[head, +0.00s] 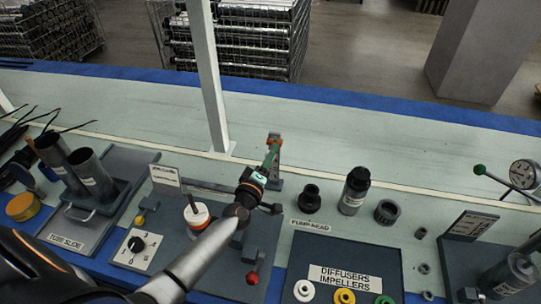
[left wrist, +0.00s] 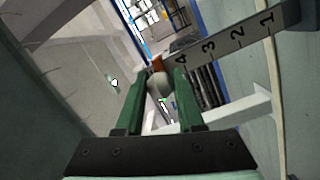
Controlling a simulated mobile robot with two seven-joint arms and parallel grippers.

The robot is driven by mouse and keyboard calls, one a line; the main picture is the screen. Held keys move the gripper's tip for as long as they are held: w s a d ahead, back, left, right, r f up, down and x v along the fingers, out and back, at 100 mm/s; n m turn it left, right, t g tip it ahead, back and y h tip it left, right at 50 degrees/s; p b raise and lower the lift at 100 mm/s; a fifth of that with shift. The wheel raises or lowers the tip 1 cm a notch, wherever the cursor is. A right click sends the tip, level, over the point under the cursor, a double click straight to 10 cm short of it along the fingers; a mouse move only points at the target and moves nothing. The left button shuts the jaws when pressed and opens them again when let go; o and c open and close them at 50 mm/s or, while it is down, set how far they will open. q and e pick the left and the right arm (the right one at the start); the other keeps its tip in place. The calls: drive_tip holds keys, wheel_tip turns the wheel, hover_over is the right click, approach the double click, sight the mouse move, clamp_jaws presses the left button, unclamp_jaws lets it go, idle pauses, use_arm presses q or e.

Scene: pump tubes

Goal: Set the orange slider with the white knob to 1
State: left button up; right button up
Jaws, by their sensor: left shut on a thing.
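The white knob (left wrist: 159,84) sits between the two green fingers of my left gripper (left wrist: 161,76) in the left wrist view, and the fingers are shut on it. The orange slider (left wrist: 157,62) shows just behind the knob, at the 4 end of a grey scale (left wrist: 228,43). The numbers run 4, 3, 2, 1 toward the upper right. In the head view my left gripper (head: 271,152) reaches the upright scale post (head: 277,180). Orange shows near its top, but the knob is hidden there. My right gripper is not in view.
On the bench near my left arm are a white-and-orange round part (head: 196,217), a dial box (head: 137,250) and a red-knobbed lever (head: 253,277). Dark pump parts (head: 353,192) stand right of the post. A white column (head: 207,75) rises behind it.

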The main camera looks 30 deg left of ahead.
use_arm(q)
clamp_jaws()
idle(0.8)
